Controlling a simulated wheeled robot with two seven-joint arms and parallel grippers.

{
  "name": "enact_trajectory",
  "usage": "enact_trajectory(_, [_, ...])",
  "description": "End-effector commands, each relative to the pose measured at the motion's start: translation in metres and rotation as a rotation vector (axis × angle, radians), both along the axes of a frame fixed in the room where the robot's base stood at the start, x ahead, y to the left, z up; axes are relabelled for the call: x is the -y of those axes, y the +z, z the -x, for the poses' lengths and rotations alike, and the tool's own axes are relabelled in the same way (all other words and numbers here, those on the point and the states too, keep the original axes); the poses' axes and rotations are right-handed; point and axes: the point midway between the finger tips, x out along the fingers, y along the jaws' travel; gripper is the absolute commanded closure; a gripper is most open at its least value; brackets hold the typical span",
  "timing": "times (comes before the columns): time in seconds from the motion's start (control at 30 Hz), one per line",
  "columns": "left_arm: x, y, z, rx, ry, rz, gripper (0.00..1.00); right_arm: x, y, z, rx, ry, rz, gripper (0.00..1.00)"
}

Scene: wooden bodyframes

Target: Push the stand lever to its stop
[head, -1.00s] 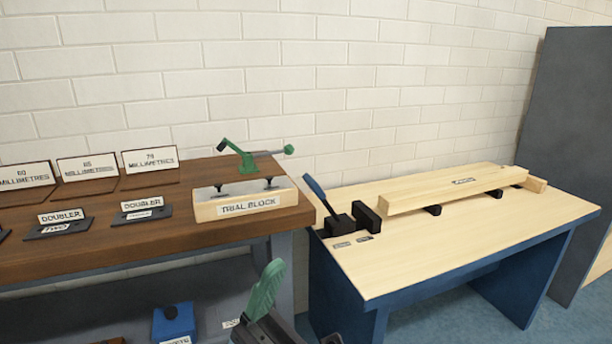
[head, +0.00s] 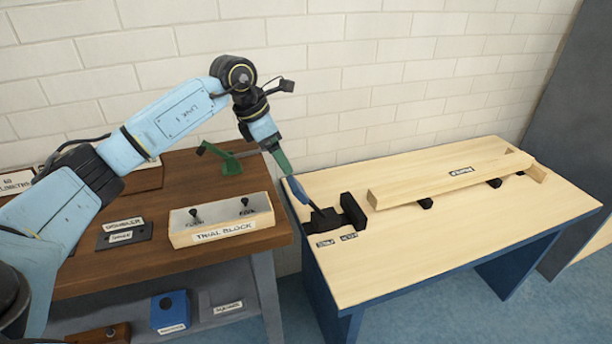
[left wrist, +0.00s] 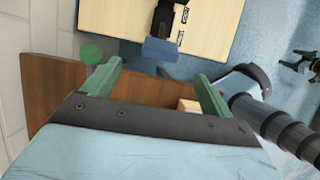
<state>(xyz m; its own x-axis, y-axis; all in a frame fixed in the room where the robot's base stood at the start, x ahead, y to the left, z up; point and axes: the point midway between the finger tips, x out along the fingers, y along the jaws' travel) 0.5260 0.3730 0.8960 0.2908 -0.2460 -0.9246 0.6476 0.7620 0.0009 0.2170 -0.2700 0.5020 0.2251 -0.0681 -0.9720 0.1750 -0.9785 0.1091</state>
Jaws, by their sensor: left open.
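The stand lever (head: 297,190) is a blue handle tilted up to the left from a black stand (head: 322,220) at the left end of the pale bench. My left gripper (head: 283,165), with green fingers, is just above and behind the lever's tip in the head view. In the left wrist view my left gripper (left wrist: 158,88) is open and empty. The lever's blue end (left wrist: 160,50) lies ahead of the gap between its fingers, with no contact visible.
A wooden beam (head: 435,183) lies along the pale bench (head: 430,245). A white brick wall is behind. The bench front is clear.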

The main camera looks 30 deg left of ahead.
Motion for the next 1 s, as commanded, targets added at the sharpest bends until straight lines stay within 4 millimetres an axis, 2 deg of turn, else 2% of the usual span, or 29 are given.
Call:
enact_trajectory(0.17, [0.007, -0.026, -0.006, -0.004, -0.002, 0.000, 0.15, -0.008, 0.011, -0.005, 0.010, 0.000, -0.011, 0.27])
enact_trajectory(0.4, [0.021, -0.075, -0.022, -0.004, -0.002, 0.003, 0.15, -0.024, 0.042, -0.011, 0.032, 0.001, -0.034, 0.27])
enact_trajectory(0.6, [0.029, -0.105, -0.032, -0.002, -0.002, 0.003, 0.15, -0.033, 0.067, -0.012, 0.045, 0.001, -0.050, 0.27])
enact_trajectory(0.8, [0.033, -0.119, -0.037, 0.000, -0.002, 0.002, 0.15, -0.038, 0.081, -0.011, 0.051, 0.000, -0.057, 0.27])
enact_trajectory(1.0, [0.034, -0.121, -0.038, 0.000, -0.003, 0.001, 0.15, -0.038, 0.084, -0.011, 0.052, 0.000, -0.060, 0.27])
